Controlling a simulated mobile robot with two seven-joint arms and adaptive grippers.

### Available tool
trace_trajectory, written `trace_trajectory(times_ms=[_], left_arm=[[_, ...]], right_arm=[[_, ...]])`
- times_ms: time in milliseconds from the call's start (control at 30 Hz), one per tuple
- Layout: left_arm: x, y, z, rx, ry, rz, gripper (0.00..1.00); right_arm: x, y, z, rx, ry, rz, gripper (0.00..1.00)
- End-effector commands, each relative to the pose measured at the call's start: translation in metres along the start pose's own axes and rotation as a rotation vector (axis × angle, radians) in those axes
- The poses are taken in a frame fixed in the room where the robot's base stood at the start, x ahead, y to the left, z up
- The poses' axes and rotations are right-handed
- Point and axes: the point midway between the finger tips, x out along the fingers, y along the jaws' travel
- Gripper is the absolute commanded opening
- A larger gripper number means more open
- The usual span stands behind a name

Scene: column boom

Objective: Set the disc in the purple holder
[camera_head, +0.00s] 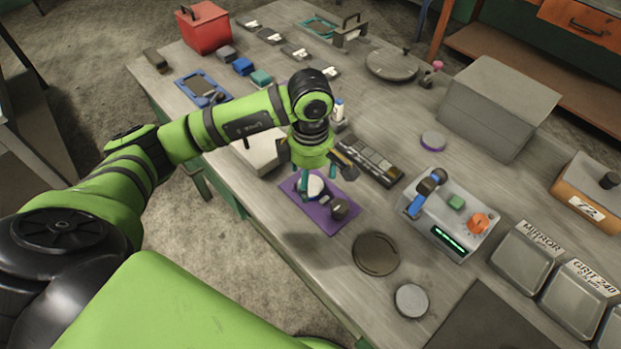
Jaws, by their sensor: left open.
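A flat purple holder (338,223) lies near the table's front edge. A white round piece (314,187) and a small dark knob-like piece (339,209) are on it. My left gripper (318,182) points down over the holder's far part, with its teal fingers open around or just above the white piece; I cannot tell whether they touch it. Several discs lie loose: a brown one (376,254) right of the holder, a grey one (411,300) nearer, and a small purple-rimmed one (433,140) farther back. Which disc is meant is unclear. My right gripper is out of view.
A grey device with an orange knob (479,222) stands right of the holder. A dark segmented tray (371,160) lies behind it. A large grey box (498,106) and labelled bins (526,256) stand at the right. A red box (204,27) is at the back left.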

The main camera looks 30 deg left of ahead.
Motion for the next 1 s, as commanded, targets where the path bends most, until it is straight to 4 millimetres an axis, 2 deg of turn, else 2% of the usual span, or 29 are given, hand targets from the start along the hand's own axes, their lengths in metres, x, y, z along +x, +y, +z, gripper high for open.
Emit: trace_trajectory(times_ms=[233,433,633,1000], left_arm=[[-0.054,0.002,0.0,0.001,-0.001,0.009,0.81],[-0.092,0.001,0.0,0.0,0.0,0.006,0.81],[-0.105,0.0,-0.001,-0.001,0.001,0.003,0.81],[-0.106,0.0,0.0,-0.001,0.001,0.0,0.81]], right_arm=[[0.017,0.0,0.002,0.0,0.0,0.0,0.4],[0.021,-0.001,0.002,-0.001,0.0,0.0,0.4],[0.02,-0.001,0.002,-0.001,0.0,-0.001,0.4],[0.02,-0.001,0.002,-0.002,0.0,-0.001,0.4]])
